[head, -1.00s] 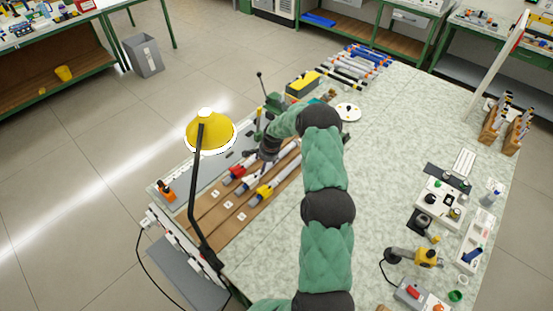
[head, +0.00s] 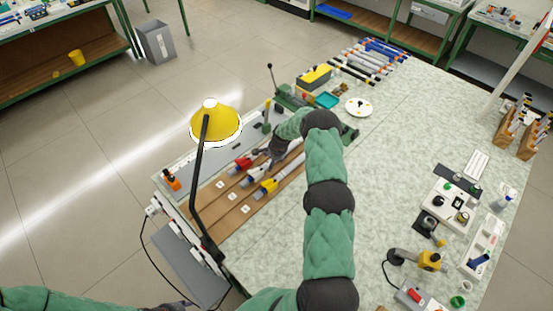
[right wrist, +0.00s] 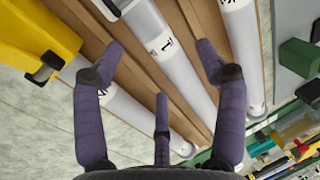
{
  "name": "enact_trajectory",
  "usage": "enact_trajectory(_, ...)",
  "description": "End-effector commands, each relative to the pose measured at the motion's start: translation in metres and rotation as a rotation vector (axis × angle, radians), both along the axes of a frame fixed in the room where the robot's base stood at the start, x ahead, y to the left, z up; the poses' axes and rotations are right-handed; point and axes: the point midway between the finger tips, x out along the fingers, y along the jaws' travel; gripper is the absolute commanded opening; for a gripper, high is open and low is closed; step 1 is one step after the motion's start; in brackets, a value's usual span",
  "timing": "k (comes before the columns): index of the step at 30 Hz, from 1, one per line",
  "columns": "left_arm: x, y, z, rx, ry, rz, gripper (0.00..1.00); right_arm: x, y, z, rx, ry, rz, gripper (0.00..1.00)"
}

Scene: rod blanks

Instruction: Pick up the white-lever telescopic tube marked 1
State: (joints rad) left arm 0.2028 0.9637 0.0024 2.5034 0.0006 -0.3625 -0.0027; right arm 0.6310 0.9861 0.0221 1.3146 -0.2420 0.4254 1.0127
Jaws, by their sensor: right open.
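Three telescopic tubes lie side by side in a brown slotted rack (head: 213,220). In the head view they are the red-lever tube (head: 243,163), the white-lever tube (head: 247,180) in the middle and the yellow-lever tube (head: 268,186). The white-lever tube runs through the middle of the right wrist view (right wrist: 177,62), with a dark mark on a white band that looks like a 1. My right gripper (right wrist: 162,72) is open, its fingers spread to either side of this middle tube, apparently just above it.
A yellow lamp (head: 215,122) on a black arm stands at the rack's left. The yellow lever block (right wrist: 35,40) is close to my right fingers. Green fixtures (head: 290,98) and more tubes (head: 370,60) lie beyond.

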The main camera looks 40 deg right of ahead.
Motion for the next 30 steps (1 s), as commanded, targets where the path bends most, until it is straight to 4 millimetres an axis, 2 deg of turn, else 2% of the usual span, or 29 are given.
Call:
enact_trajectory(3,0.0,0.0,-0.001,0.0,0.0,0.0,0.4,0.004,-0.001,-0.015,0.0,0.0,0.0,0.72)
enact_trajectory(7,0.0,0.0,-0.002,0.0,0.0,0.0,0.4,0.006,0.0,-0.025,0.0,0.0,0.0,0.72)
enact_trajectory(17,0.0,0.0,-0.002,0.0,0.0,0.0,0.4,0.008,0.0,-0.028,-0.001,-0.001,0.001,0.72)
enact_trajectory(21,0.0,0.0,-0.002,0.0,0.0,0.0,0.4,0.007,0.0,-0.028,-0.001,-0.001,0.001,0.33)
enact_trajectory(22,0.0,0.0,-0.002,0.0,0.0,0.0,0.4,0.007,0.0,-0.028,0.0,0.0,0.001,0.26)
enact_trajectory(30,0.0,0.0,-0.002,0.0,0.0,0.0,0.4,0.008,0.0,-0.028,-0.001,-0.001,0.001,0.26)
